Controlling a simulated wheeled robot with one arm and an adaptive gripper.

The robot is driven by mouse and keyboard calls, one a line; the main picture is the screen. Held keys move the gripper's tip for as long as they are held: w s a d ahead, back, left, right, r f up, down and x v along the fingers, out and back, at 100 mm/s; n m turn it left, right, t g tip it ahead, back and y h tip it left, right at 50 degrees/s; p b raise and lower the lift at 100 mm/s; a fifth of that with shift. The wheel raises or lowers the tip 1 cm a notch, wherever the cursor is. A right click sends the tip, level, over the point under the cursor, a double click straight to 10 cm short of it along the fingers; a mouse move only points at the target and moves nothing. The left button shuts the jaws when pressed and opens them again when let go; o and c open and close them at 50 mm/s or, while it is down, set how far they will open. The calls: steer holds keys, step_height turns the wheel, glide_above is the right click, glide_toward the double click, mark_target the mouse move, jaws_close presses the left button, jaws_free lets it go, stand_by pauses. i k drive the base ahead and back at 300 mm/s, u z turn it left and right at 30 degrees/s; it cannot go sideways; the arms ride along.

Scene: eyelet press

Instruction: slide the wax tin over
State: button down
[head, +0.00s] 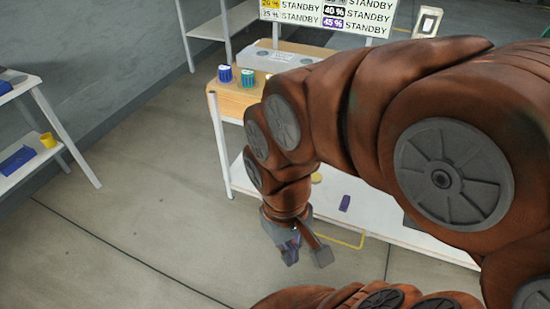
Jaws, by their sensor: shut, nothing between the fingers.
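My gripper (300,252) hangs at the end of my brown arm, in front of the wooden-topped table (236,101) and over the floor. It is shut and holds nothing. I cannot tell for sure which thing is the wax tin. A blue can (225,73) and a green can (248,77) stand side by side at the table top's left end, well beyond my gripper. A small yellow round thing (316,178) lies on the table's lower white shelf, partly hidden by my arm. My arm hides much of the table top.
A purple block (344,204) lies on the lower shelf. At left, a white rack (60,128) holds a yellow cup (48,140) and blue box (17,159). Floor between is clear.

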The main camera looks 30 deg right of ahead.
mark_target(317, 178)
steer(key=z, duration=1.4)
steer(key=k, duration=0.5)
steer(key=u, duration=0.85)
steer(key=i, duration=1.2)
steer(key=z, duration=0.05)
